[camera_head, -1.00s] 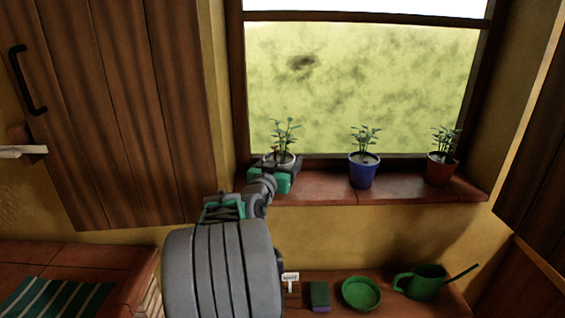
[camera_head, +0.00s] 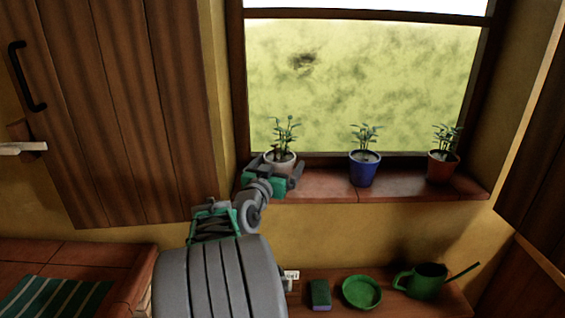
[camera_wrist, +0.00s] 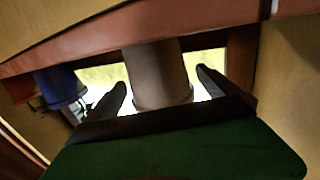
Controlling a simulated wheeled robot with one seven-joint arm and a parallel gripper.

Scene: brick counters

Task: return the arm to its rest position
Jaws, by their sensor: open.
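My gripper (camera_head: 273,166) is at the left end of the windowsill, beside a whitish pot (camera_head: 282,157) holding a green plant. Its fingers are open, one on each side of the pot. In the wrist view the picture is turned over, and the pot (camera_wrist: 156,78) shows between the two dark fingers of my gripper (camera_wrist: 162,77). Gaps show beside the pot there, most clearly on the right. The pot stands upright on the sill. My arm reaches up and forward from the bottom of the head view; the gripper body hides the pot's lower part there.
A blue pot (camera_head: 364,172) and a terracotta pot (camera_head: 441,168), both with plants, stand farther right on the brick sill (camera_head: 400,188). On the lower counter are a sponge (camera_head: 320,294), a green bowl (camera_head: 361,291) and a green watering can (camera_head: 425,281). A wooden shutter (camera_head: 120,110) is at left.

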